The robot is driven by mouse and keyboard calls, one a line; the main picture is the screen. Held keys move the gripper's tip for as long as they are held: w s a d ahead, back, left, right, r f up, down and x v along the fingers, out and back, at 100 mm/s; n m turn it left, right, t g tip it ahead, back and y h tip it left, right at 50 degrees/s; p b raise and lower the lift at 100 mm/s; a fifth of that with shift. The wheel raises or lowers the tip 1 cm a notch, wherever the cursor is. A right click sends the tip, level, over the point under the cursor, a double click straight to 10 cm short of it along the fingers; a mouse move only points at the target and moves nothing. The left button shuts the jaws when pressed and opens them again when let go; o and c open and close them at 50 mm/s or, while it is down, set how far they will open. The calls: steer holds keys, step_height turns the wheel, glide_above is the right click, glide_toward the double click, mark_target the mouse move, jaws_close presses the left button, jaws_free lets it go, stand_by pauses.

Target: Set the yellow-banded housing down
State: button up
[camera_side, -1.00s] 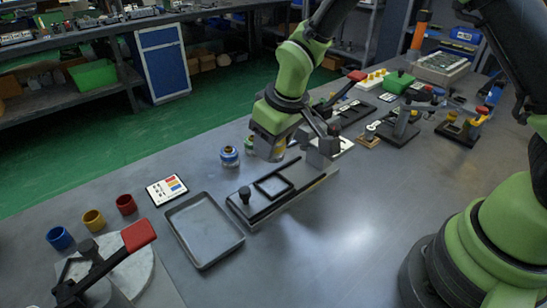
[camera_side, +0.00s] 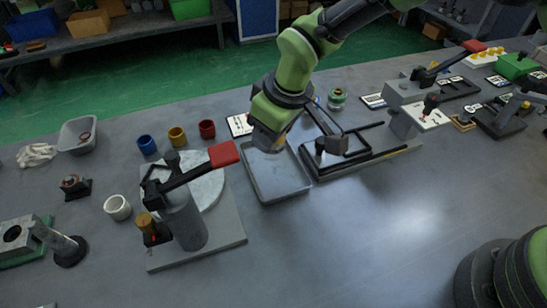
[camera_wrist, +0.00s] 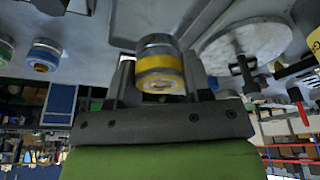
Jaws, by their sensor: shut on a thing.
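The yellow-banded housing (camera_wrist: 160,67) is a short metal cylinder with a yellow band, held between the two fingers of my gripper (camera_wrist: 160,80) in the wrist view. In the side view my gripper (camera_side: 268,140) is over the back part of the shallow grey tray (camera_side: 276,178). The housing is mostly hidden there by the gripper. I cannot tell how much gap there is between the housing and the tray.
A green-banded housing (camera_side: 336,98) stands behind the tray; a blue-banded one (camera_wrist: 45,55) shows in the wrist view. A black-railed fixture (camera_side: 350,155) lies right of the tray. A red-handled lever press (camera_side: 190,205) with a round plate stands left. Blue, yellow and red cups (camera_side: 177,136) stand behind it.

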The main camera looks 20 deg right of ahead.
mark_target(273, 169)
steer(key=shift+f, duration=3.15)
steer(key=shift+f, duration=0.1)
steer(key=o, duration=1.1)
steer(key=v, duration=1.2)
steer(key=shift+s+d, duration=0.1)
steer(key=shift+d, duration=0.05)
